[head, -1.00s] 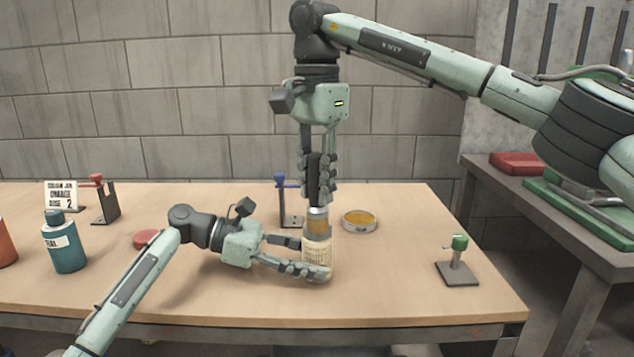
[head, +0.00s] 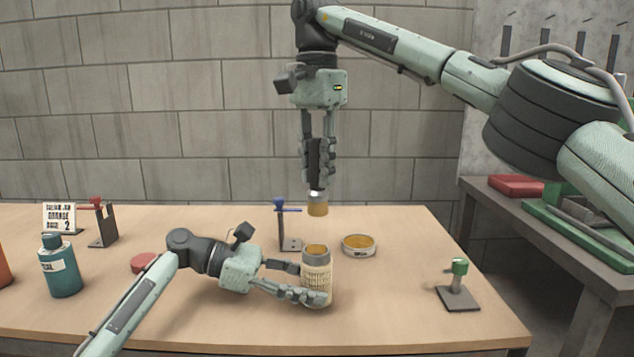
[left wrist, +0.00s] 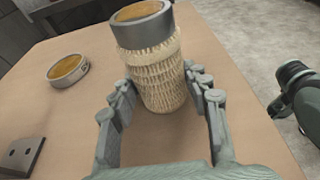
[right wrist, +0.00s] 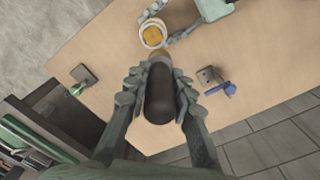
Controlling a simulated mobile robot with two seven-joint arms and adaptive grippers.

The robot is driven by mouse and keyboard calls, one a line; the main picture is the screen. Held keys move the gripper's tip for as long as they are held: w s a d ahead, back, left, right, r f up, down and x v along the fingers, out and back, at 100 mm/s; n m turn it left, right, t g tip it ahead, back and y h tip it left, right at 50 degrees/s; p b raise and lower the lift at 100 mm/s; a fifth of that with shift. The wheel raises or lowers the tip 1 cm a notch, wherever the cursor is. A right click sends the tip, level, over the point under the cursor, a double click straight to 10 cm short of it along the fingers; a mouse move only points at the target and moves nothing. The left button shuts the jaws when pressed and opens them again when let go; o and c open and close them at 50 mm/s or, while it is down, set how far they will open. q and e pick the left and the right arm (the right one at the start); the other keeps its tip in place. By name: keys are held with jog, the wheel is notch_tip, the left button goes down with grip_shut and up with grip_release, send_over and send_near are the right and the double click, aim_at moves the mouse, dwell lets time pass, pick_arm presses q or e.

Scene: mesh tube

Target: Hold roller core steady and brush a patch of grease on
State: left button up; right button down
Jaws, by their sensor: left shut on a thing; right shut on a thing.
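The roller core (head: 316,276) is a cream, mesh-covered tube with a grey metal collar on top. It stands upright on the table, with amber grease showing at its top. My left gripper (head: 296,282) is shut around its side; it also shows in the left wrist view (left wrist: 158,80). My right gripper (head: 318,172) points down and is shut on the dark handle of a brush (right wrist: 160,92). The brush's amber-coloured bristles (head: 317,209) hang above the roller core, apart from it. A shallow round tin of amber grease (head: 359,246) sits to the right of the core.
A stand with a blue top (head: 287,225) is behind the core. A green-topped stand (head: 458,285) is at the right. A teal bottle (head: 60,267), a red disc (head: 145,262), a red-topped stand (head: 101,222) and a sign (head: 60,217) are at the left.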

jog(key=shift+r, duration=1.3)
pick_arm(q)
jog(key=o, duration=0.9)
